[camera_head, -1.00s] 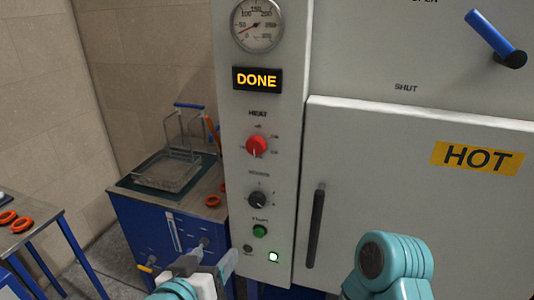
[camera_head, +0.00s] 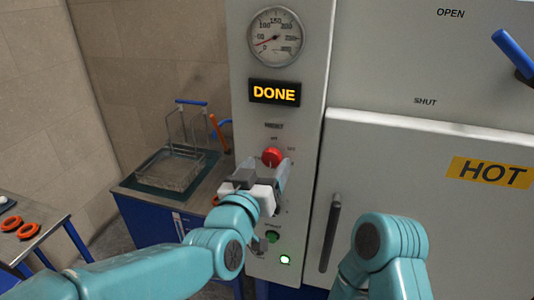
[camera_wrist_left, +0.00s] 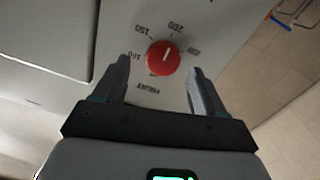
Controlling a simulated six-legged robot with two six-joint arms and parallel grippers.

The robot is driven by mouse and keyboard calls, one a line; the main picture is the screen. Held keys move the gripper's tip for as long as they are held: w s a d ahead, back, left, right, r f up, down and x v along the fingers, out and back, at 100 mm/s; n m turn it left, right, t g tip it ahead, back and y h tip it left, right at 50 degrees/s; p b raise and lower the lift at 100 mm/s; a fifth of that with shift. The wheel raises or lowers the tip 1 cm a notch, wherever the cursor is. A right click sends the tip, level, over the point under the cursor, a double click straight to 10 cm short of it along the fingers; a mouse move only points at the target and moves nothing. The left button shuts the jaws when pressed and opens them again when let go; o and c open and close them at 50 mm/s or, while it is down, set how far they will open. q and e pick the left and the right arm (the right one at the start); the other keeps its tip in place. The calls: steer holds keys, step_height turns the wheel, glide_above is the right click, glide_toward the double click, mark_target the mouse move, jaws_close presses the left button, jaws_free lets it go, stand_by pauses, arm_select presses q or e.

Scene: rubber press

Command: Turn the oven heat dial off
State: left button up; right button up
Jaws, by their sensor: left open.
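The red heat dial (camera_head: 272,156) is on the narrow control panel of the oven, below the lit DONE display (camera_head: 275,92). In the left wrist view the dial (camera_wrist_left: 163,57) has a white pointer line and a printed scale around it. My left gripper (camera_wrist_left: 160,80) is open, with one finger on each side of the dial and its tips close to the panel. I cannot tell whether the fingers touch the dial. In the head view my left gripper (camera_head: 265,175) hides the black dial below. My right arm shows at the lower right; its gripper is out of view.
A gauge (camera_head: 275,37) sits above the display. A green button and a lit green lamp (camera_head: 285,259) are below. The oven door with a HOT label (camera_head: 489,172) and black handle (camera_head: 330,232) is to the right. A wire basket (camera_head: 172,168) stands on a blue cabinet at left.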

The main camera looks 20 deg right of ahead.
mark_target(271, 157)
arm_select(q)
steer(key=x, duration=0.2)
steer(key=shift+w+f, duration=0.1)
steer(key=shift+w, duration=0.25)
steer(key=shift+s+d, duration=0.1)
steer(key=shift+s, duration=0.1)
steer(key=shift+c, duration=0.3)
